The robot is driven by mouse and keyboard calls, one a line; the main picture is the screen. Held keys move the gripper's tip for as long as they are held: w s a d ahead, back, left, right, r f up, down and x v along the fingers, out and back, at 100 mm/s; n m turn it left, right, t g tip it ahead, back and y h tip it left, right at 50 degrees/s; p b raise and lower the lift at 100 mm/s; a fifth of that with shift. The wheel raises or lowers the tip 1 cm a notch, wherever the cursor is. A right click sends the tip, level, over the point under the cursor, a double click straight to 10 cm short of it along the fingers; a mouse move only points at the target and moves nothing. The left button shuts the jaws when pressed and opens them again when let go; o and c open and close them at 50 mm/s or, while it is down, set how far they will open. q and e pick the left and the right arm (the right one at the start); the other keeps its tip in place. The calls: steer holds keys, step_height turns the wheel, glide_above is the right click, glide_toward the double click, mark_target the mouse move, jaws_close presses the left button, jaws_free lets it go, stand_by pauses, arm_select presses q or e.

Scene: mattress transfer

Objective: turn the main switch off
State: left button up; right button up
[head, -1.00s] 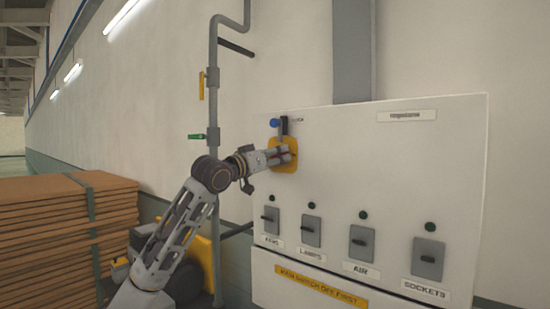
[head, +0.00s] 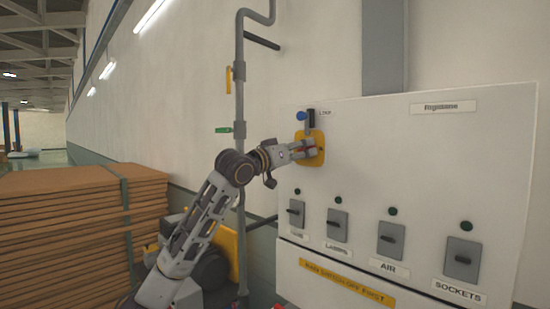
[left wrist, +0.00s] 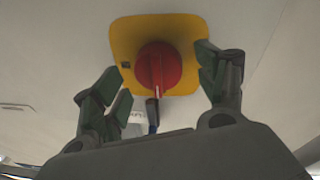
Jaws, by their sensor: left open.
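The main switch is a red rotary knob (left wrist: 158,70) on a yellow plate (left wrist: 150,40), at the upper left of a white electrical panel (head: 420,150). The plate also shows in the head view (head: 318,142), where fingers cover most of the knob. My left gripper (left wrist: 165,88) is open in front of the switch, with one finger to each side of the knob in the left wrist view. I cannot tell whether a finger touches it. A pale ridge on the knob runs up and down in that view. My right gripper is not in view.
A blue button (head: 300,116) and a dark lever (head: 311,118) sit just above the plate. Several grey switches, among them the AIR switch (head: 391,240), line the panel below. Pipes with a yellow handle (head: 229,80) stand left; stacked brown boards (head: 70,225) lie farther left.

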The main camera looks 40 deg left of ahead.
arm_select(q)
steer(key=s+a+f, duration=0.1)
steer(key=s, duration=0.9)
steer(key=shift+s+a+f, duration=0.2)
steer(key=shift+s+a, duration=0.05)
steer(key=shift+s, duration=0.05)
stand_by(0.4)
stand_by(0.5)
